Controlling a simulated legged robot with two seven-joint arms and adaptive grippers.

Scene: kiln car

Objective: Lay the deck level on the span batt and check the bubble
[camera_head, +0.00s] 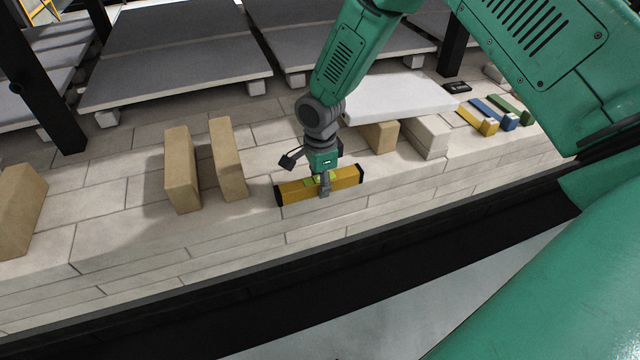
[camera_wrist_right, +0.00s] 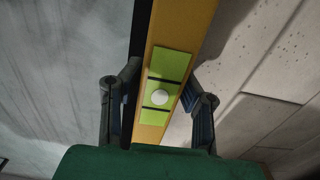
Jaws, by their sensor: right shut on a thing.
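The deck level (camera_head: 345,178) is a yellow bar with black end caps. My right gripper (camera_head: 323,186) is shut on its middle, over the front edge of the brick deck. I cannot tell how far above the bricks it is. In the right wrist view the level (camera_wrist_right: 178,32) runs between the two fingers (camera_wrist_right: 160,108). Its green vial (camera_wrist_right: 170,65) shows a pale round bubble (camera_wrist_right: 160,97) between two black lines. A white slab (camera_head: 395,98), which looks like the span batt, lies on pale blocks behind and right of the level, partly behind my arm. My left gripper is out of view.
Two tan blocks (camera_head: 182,170) (camera_head: 228,160) stand left of the level; another (camera_head: 20,210) stands at far left. Yellow, blue and green pieces (camera_head: 478,120) (camera_head: 495,114) (camera_head: 512,108) lie right of the slab. Grey shelves (camera_head: 180,60) and black posts (camera_head: 42,90) are behind.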

